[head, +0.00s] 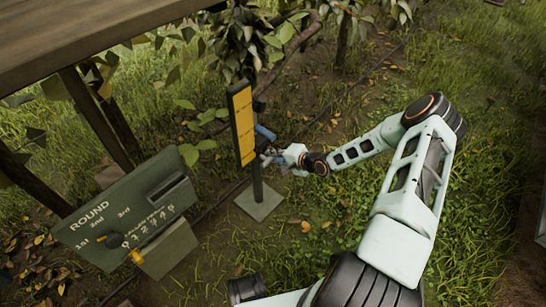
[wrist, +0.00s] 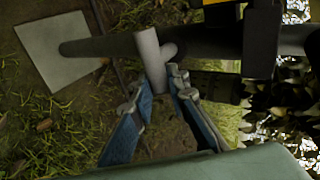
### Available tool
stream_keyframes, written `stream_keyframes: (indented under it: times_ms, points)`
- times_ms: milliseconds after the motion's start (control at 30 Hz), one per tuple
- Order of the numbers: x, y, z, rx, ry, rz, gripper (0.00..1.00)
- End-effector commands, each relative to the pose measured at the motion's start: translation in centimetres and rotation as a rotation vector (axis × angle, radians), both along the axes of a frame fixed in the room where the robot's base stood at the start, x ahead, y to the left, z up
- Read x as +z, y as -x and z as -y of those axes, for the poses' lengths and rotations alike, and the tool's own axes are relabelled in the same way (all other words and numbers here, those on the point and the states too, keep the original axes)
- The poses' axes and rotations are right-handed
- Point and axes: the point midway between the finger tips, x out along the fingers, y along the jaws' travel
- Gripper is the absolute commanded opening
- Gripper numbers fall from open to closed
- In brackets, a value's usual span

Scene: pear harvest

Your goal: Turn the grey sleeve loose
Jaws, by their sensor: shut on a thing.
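The grey sleeve (wrist: 150,58) is a pale tube with a short side stub, set crosswise at the dark post (wrist: 105,46) in the wrist view. My gripper (wrist: 158,90) has its two blue fingers on either side of the sleeve's lower end and is shut on it. In the head view my gripper (head: 270,160) is beside the post (head: 257,188), just right of the yellow panel (head: 243,125). The gripped part is too small to make out clearly there.
The post stands on a square grey base plate (head: 259,201). A wooden top (head: 90,35) overhangs the upper left. Leafy branches hang behind the panel. Grass to the right is open.

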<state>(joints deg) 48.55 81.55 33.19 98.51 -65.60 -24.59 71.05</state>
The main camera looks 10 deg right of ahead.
Motion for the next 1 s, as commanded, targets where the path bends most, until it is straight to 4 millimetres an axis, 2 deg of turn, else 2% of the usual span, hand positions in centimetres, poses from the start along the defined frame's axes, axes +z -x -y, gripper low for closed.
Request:
stream_keyframes:
  times_ms: [900, 933, 1000]
  points:
    - [-0.22, -0.06, -0.06, -0.001, -0.069, -0.049, 0.0]
    - [-0.22, -0.06, -0.06, 0.0, -0.07, -0.049, 0.17]
    - [-0.23, -0.05, -0.05, 0.0, -0.07, -0.049, 0.25]
